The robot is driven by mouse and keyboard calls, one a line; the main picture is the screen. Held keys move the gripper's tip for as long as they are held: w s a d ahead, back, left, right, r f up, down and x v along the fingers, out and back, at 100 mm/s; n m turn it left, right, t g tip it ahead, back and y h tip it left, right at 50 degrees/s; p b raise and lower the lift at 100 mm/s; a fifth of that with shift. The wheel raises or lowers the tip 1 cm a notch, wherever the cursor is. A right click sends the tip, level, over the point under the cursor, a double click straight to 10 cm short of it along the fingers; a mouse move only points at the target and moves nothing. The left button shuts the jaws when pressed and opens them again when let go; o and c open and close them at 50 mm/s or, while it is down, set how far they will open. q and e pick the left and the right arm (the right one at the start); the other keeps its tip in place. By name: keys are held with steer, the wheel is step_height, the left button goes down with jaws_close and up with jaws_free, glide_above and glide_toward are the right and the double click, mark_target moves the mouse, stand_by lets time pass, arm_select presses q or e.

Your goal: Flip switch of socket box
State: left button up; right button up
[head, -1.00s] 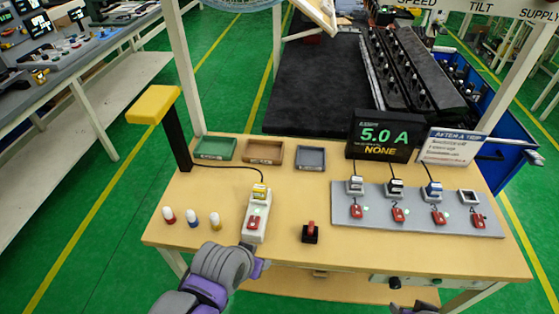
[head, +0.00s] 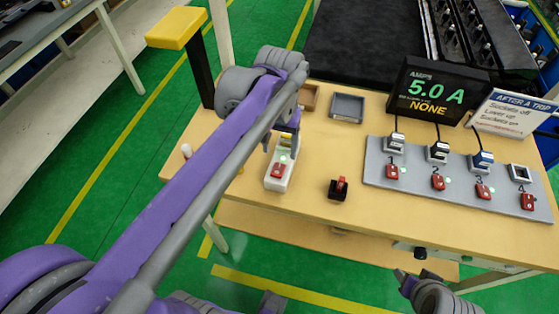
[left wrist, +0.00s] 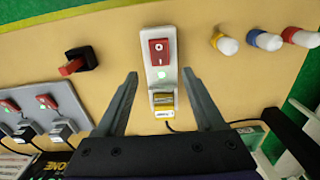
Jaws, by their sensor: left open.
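The white socket box (head: 272,183) stands on the bench with a red rocker switch (head: 278,171), a lit green lamp and a yellow plug. In the left wrist view the box (left wrist: 150,62) lies straight ahead, with its red switch (left wrist: 159,52) farther out than the plug (left wrist: 162,100). My left gripper (head: 281,138) is over the box's plug end.
A black block with a red lever (head: 339,188) stands right of the box. A grey panel (head: 375,168) holds several numbered sockets with red switches. A display (head: 437,92) reads 5.0 A, NONE. Several coloured pegs (left wrist: 265,40) stand on the box's other side.

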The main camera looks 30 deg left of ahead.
mark_target(279, 166)
arm_select(q)
step_height(279, 166, down, 6)
steer(key=shift+f, duration=0.25)
steer(key=shift+c, duration=0.2)
